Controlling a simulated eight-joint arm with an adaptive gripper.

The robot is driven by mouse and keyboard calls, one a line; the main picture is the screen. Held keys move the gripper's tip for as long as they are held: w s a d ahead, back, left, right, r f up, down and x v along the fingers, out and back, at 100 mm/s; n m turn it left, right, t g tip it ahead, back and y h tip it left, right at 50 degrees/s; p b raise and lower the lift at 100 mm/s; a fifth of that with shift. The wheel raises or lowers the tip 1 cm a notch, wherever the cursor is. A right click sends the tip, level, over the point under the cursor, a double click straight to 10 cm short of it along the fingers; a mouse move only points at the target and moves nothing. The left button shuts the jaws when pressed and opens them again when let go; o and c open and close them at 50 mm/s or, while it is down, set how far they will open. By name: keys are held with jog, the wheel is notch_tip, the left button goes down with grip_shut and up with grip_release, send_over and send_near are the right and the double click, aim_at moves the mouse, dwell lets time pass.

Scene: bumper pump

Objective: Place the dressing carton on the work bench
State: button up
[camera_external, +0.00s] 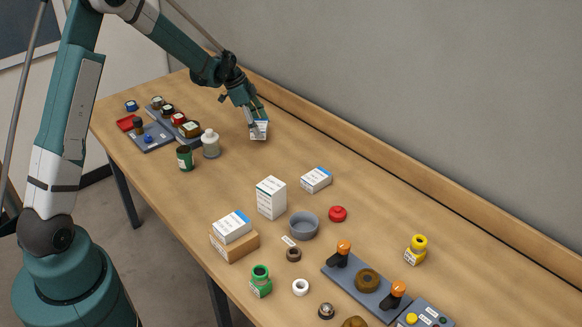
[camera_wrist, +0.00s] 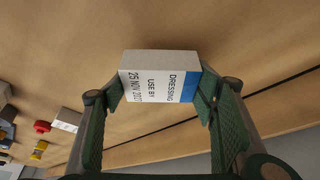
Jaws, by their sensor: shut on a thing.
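The dressing carton (camera_wrist: 158,80) is a small white box with a blue end band. Its label in the wrist view reads "DRESSING USE BY 25 NOV" and a year that is hard to read. My gripper (camera_external: 257,116) is shut on it, with one green finger against each end. In the external view the carton (camera_external: 259,131) is low at the far part of the wooden work bench (camera_external: 370,215), near the back wall. I cannot tell whether its underside touches the bench top.
To its left stand a white-capped bottle (camera_external: 211,145), a green can (camera_external: 185,158) and a grey tray (camera_external: 150,138) with jars. Nearer are another white-and-blue carton (camera_external: 316,180), a tall white carton (camera_external: 271,198) and a grey bowl (camera_external: 303,226). Bench around the held carton is clear.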

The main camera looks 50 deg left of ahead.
jog(key=shift+f, duration=1.65)
jog(key=shift+f, duration=0.15)
jog(key=o, duration=0.9)
jog(key=v, duration=1.2)
jog(key=shift+p, duration=0.3)
